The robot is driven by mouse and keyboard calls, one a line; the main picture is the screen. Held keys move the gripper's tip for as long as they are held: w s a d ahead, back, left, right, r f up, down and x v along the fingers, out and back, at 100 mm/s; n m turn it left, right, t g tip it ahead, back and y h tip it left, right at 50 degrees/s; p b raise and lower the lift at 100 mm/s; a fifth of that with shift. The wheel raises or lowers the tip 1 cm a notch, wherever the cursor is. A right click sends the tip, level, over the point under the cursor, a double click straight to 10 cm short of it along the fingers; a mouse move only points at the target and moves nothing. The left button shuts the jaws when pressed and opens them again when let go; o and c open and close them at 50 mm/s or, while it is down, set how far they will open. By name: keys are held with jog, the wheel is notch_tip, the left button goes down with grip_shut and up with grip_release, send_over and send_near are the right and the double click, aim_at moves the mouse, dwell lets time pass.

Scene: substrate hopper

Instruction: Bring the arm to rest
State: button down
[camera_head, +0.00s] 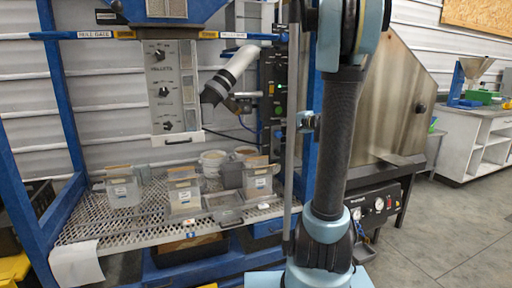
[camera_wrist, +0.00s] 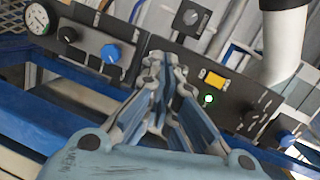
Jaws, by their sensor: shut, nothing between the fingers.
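My gripper (camera_wrist: 168,66) shows in the wrist view with its linked grey and blue fingers drawn together and nothing seen between them. It points toward a dark control panel (camera_wrist: 135,28), and whether it touches the panel I cannot tell. In the head view my arm (camera_head: 343,125) stands nearly upright in front of the rack's right side and the steel hopper (camera_head: 392,95). I cannot make out the gripper in the head view.
A blue rack holds a mesh shelf (camera_head: 110,228) with several clear containers (camera_head: 183,197). A white pipe (camera_head: 236,66) hangs above; a pipe also shows in the wrist view (camera_wrist: 284,45). A white bench (camera_head: 477,140) stands at right. The floor (camera_head: 455,235) at lower right is clear.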

jog(key=s+a+f+n+g+h, duration=0.1)
jog(key=s+a+f+n+g, duration=0.3)
jog(key=s, duration=0.6)
jog(key=s+a+f+n+g, duration=0.3)
jog(key=s+a+f, duration=0.25)
jog(key=s, duration=0.45)
jog(key=s+d+f+n+g+h, duration=0.1)
jog(key=s+d+f+h, duration=0.1)
jog(key=s, duration=0.5)
jog(key=s+d+f+n+g+h, duration=0.1)
jog(key=s+d+f+g+h, duration=0.1)
jog(key=s+d+f, duration=0.2)
jog(key=s+d+f+n+g+h, duration=0.1)
jog(key=s+d+f+g+h, duration=0.1)
jog(key=s+f, duration=0.4)
jog(key=s+d, duration=0.1)
jog(key=s, duration=0.4)
jog(key=shift+f+n+h, duration=0.25)
jog(key=shift+n+h, duration=0.05)
jog(key=shift+n, duration=0.1)
jog(key=shift+a, duration=0.1)
jog(key=shift+w+f, duration=0.2)
jog(key=shift+w, duration=0.25)
